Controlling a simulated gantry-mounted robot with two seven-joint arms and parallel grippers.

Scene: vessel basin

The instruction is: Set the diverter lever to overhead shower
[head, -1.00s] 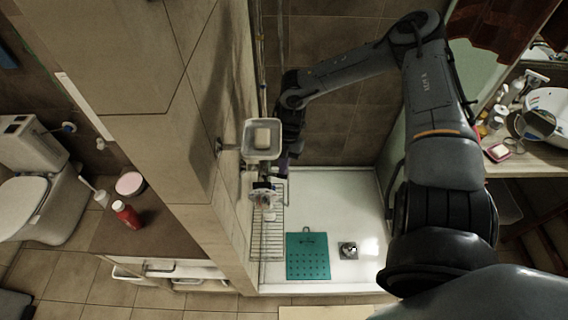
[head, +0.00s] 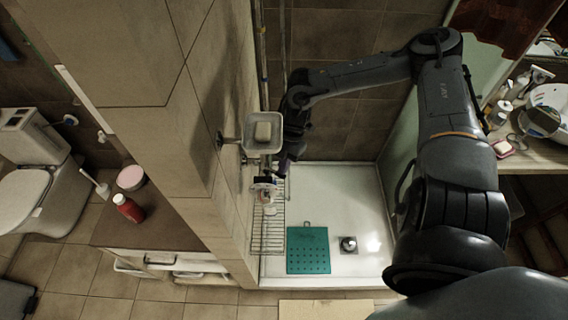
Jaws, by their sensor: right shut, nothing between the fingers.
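My right arm reaches in from the right over the shower tray. Its dark gripper (head: 284,166) points down beside the tiled wall, just below and to the right of the soap dish in the picture. It is shut and empty. A small pale shower fitting (head: 265,187) sits by the wall, just below the gripper in the picture. The diverter lever is too small and too covered to make out, so its setting and any contact with the gripper cannot be told. The overhead shower is not seen. My left gripper is not in view.
A white soap dish (head: 264,147) with soap juts from the wall close to my gripper. A wire rack (head: 274,234) hangs below. A teal mat (head: 308,251) and a drain (head: 348,244) lie on the white shower tray (head: 345,200), which is otherwise clear.

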